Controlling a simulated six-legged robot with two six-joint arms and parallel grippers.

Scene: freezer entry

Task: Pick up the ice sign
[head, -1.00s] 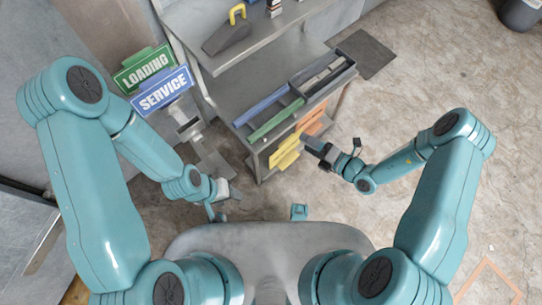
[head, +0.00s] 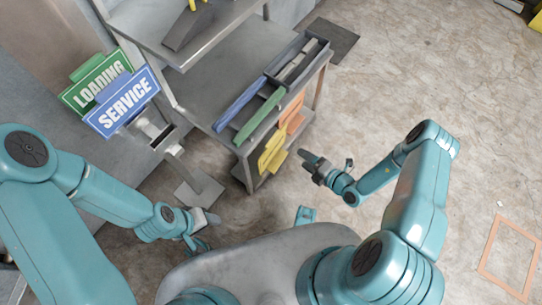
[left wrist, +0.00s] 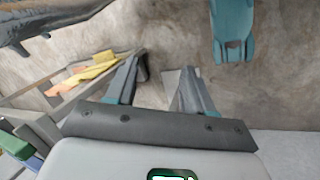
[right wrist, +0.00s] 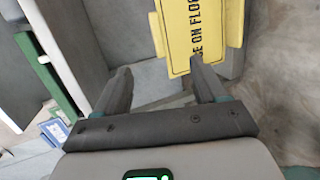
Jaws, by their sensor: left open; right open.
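The yellow ice sign (head: 270,156) hangs on the end of the metal shelf cart in the head view. In the right wrist view the yellow sign (right wrist: 203,30) shows black lettering reading "...E ON FLOO..."; its upper part is cut off by the frame. My right gripper (head: 306,157) is open and empty, to the right of the sign and apart from it. In the right wrist view its fingers (right wrist: 160,72) point toward the sign's lower edge. My left gripper (head: 212,218) is open and empty, low and left of the cart.
An orange sign (head: 292,116) hangs beside the yellow one. Blue (head: 240,104) and green (head: 259,116) signs lie along the shelf cart (head: 222,67). A SERVICE sign (head: 122,101) and a LOADING sign (head: 95,83) stand at left. The floor (head: 430,60) at right is open.

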